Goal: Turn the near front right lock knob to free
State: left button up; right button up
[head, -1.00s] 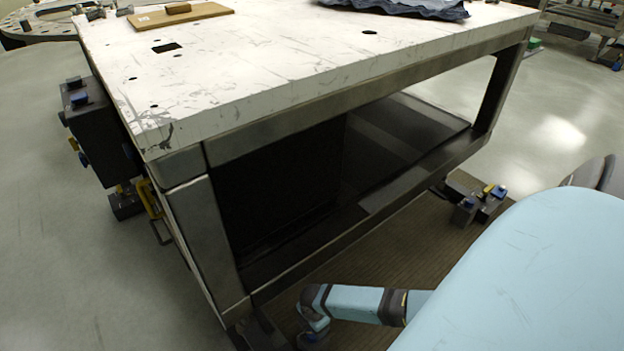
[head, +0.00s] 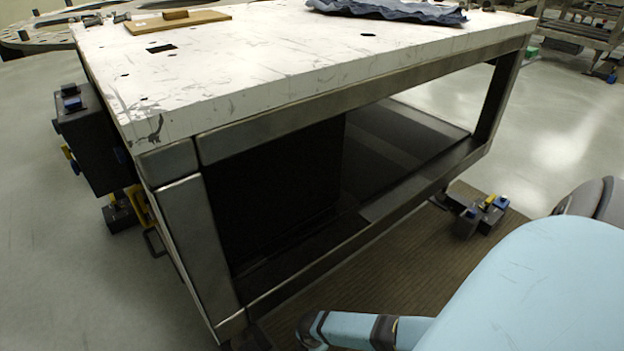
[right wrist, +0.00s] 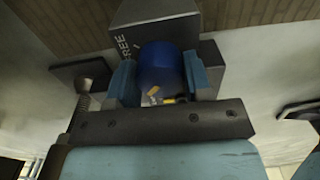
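The blue lock knob (right wrist: 162,68) stands in the middle of the right wrist view, in front of a dark block (right wrist: 208,48) with the word FREE printed on it. My right gripper (right wrist: 160,78) has one light-blue finger on each side of the knob, and both fingers appear to touch it. A small pale and yellow mark shows low on the knob; its exact turn is hard to read. In the head view my right arm (head: 350,328) reaches down beside the table's foot, with its hand cut off by the lower edge. My left gripper is not in view.
A white-topped, metal-framed table (head: 270,70) fills the head view, with a wooden board (head: 200,22) and dark cloth (head: 385,8) on top. Another floor lock with a blue knob (head: 470,212) stands at its right leg. Open floor (head: 70,260) lies left.

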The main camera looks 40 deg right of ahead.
jog(key=shift+c, duration=0.5)
